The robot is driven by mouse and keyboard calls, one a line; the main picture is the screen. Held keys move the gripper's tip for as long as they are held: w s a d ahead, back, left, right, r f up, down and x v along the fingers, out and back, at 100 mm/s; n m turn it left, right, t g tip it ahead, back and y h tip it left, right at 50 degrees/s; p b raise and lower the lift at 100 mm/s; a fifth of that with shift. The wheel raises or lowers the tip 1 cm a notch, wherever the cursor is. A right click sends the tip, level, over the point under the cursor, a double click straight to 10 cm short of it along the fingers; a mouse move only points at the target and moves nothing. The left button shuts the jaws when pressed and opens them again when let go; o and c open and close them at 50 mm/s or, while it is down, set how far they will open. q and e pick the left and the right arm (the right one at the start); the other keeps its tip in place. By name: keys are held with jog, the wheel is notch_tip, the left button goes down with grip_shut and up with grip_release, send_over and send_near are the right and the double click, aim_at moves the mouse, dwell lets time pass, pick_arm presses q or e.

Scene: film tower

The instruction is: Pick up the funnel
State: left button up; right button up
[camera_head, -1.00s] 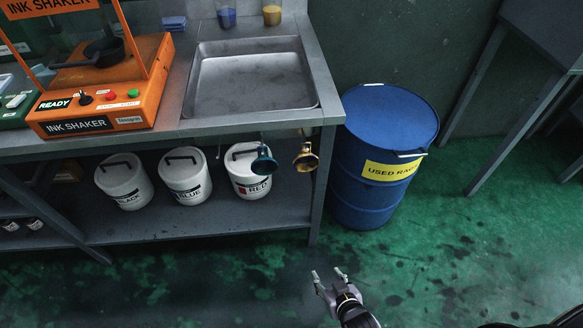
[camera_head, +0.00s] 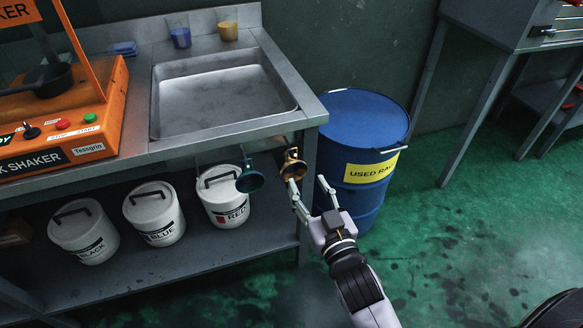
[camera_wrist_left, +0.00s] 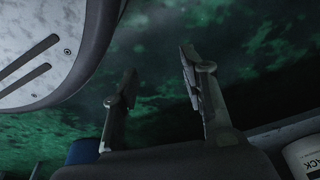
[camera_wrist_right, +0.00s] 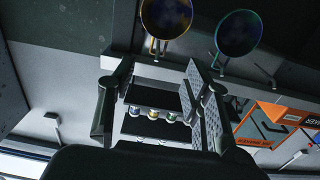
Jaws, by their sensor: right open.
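Two funnels hang from the front edge of the sink bench. The gold funnel (camera_head: 292,168) is on the right and the teal-blue funnel (camera_head: 250,180) is to its left. My right gripper (camera_head: 308,184) is open and empty, its left finger close by the gold funnel; contact cannot be told. In the right wrist view the gold funnel (camera_wrist_right: 166,14) and the blue funnel (camera_wrist_right: 238,33) show at the top, beyond the open fingers (camera_wrist_right: 160,70). My left gripper (camera_wrist_left: 158,72) shows only in its own wrist view, fingers apart and empty, above the green floor.
A blue drum (camera_head: 362,125) stands just right of the bench, close to my right gripper. White ink buckets (camera_head: 222,198) stand on the lower shelf. The sink (camera_head: 220,95) and orange ink shaker (camera_head: 100,105) are on top. Green floor is open at right.

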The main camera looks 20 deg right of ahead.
aim_at(292, 150)
jog(key=w, duration=0.6)
jog(key=shift+w+a, duration=0.1)
jog(key=shift+w, duration=0.25)
jog(key=w, duration=0.4)
jog(key=shift+w+r, duration=0.15)
jog(key=shift+r, duration=0.2)
jog(key=shift+w, duration=0.35)
jog(key=c, duration=0.4)
pick_arm(q)
jog(key=shift+w+r, duration=0.45)
jog(key=shift+r, duration=0.25)
pick_arm(e)
jog(key=c, duration=0.6)
jog(key=shift+r, duration=0.1)
